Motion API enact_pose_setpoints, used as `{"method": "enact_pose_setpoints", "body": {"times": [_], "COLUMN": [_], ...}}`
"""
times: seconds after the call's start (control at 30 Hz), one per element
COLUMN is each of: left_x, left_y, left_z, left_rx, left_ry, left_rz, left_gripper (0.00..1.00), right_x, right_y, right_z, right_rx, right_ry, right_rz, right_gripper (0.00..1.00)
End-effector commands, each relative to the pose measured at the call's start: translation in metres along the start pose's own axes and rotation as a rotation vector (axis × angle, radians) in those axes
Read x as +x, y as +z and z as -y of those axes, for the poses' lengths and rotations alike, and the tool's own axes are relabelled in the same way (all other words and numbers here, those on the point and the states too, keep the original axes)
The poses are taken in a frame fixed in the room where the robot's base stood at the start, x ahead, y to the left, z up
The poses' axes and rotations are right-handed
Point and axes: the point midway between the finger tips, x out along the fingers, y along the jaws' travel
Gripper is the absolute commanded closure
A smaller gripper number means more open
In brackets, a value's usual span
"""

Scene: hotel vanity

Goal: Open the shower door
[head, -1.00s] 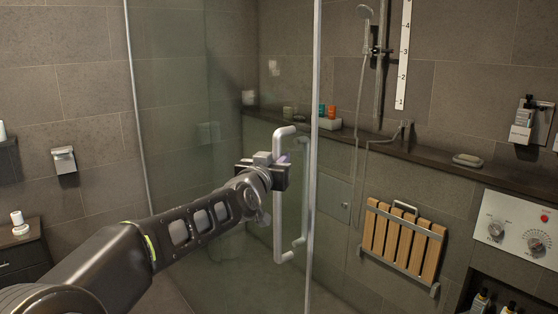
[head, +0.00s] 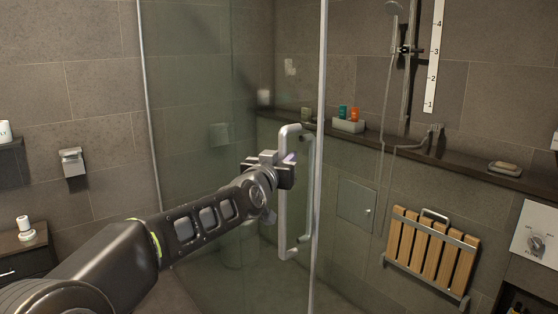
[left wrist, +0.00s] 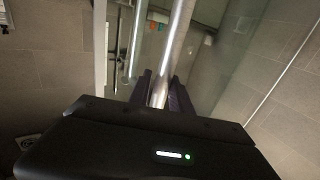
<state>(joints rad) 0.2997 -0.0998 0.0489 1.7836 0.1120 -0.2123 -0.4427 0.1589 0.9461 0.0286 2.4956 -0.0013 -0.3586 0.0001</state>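The glass shower door (head: 225,235) stands upright in the middle of the head view, with a metal edge on its right. A pale D-shaped handle (head: 284,225) is fixed near that edge, with a second bar behind the glass. My left gripper (head: 290,172) is at the upper part of the near bar. In the left wrist view its two dark fingers (left wrist: 161,88) lie against both sides of the handle bar (left wrist: 176,40), shut on it. The fingertips are partly hidden in the head view. My right gripper is in neither view.
A folded wooden seat (head: 432,250) hangs on the shower wall right of the door. A dark cabinet (head: 25,255) stands at the left.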

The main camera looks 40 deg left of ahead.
Motion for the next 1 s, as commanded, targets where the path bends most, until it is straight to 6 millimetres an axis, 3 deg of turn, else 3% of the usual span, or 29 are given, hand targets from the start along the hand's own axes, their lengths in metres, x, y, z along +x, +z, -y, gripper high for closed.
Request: {"method": "enact_pose_setpoints", "body": {"times": [0.2, 0.57, 1.0], "left_x": [0.000, -0.006, -0.069], "left_y": [-0.001, -0.001, 0.000], "left_z": [0.001, 0.003, 0.002], "left_rx": [0.000, 0.001, 0.001], "left_ry": [-0.002, -0.005, -0.005], "left_rz": [-0.001, -0.002, -0.002], "left_gripper": [0.59, 0.59, 0.59], "right_x": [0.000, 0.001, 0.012], "right_y": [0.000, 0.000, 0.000], "right_z": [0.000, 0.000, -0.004], "right_rx": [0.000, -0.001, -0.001], "right_ry": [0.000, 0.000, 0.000], "right_rz": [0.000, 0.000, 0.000], "right_gripper": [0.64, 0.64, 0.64]}}
